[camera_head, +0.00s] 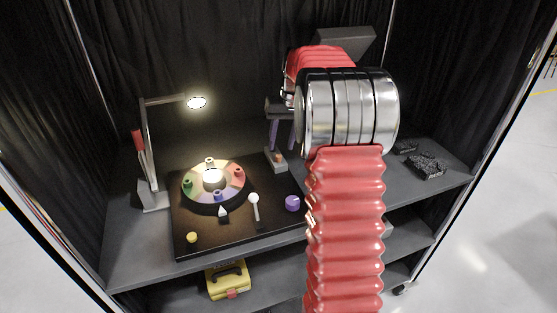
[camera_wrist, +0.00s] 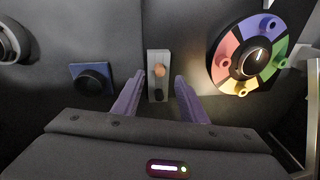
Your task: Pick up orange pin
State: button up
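The orange pin (camera_head: 279,156) sits at a small grey block (camera_head: 276,165) on the black board. In the wrist view the orange pin (camera_wrist: 159,70) shows as a round top at the upper part of the upright grey block (camera_wrist: 166,56). My gripper (camera_head: 281,142) has purple fingers and is above the block in the head view. In the wrist view my gripper (camera_wrist: 158,82) is open, with one finger on each side of the block and nothing held. The height gap between fingertips and pin is hard to judge.
A colour wheel with several pegs (camera_head: 213,180) lies left of the block; it also shows in the wrist view (camera_wrist: 245,60). A lamp (camera_head: 150,150) stands further left. A purple knob (camera_head: 292,203) and a yellow knob (camera_head: 192,237) are on the board. A blue-plated black knob (camera_wrist: 92,80) is nearby.

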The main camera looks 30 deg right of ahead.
aim_at(279, 156)
jog(key=shift+w+a+f, duration=0.1)
jog(key=shift+w+f, duration=0.1)
jog(key=shift+f, duration=0.95)
jog(key=shift+w+a+f, duration=0.1)
jog(key=shift+w+f, duration=0.05)
jog(key=shift+f, duration=1)
jog(key=shift+c, duration=0.6)
grip_shut()
